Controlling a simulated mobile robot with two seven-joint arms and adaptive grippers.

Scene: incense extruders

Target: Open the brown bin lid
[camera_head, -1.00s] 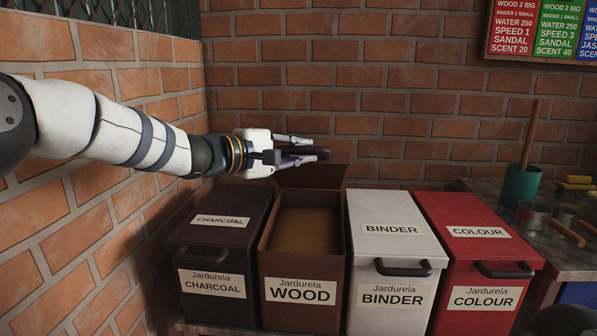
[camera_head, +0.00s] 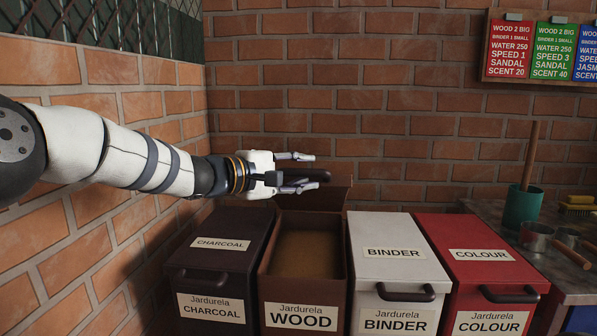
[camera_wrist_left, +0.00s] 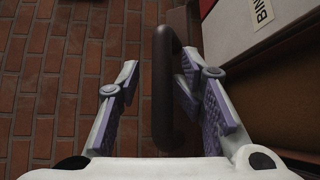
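The brown bin labelled WOOD (camera_head: 301,318) stands between the charcoal and binder bins. Its lid (camera_head: 335,197) is raised and stands up at the back, so the brown contents (camera_head: 305,250) show. My left gripper (camera_head: 310,172) is above the back of the bin, at the lid's dark handle (camera_head: 318,175). In the left wrist view the handle (camera_wrist_left: 163,90) runs between the two spread fingers, close to the right finger; I cannot tell if they touch. The gripper is open, and partly hides the lid. My right gripper is not in view.
The dark charcoal bin (camera_head: 215,262), white binder bin (camera_head: 392,270) and red colour bin (camera_head: 478,272) are closed. A brick wall is behind and at left. A worktop (camera_head: 570,285) at right holds a green cup (camera_head: 522,206) and metal pots.

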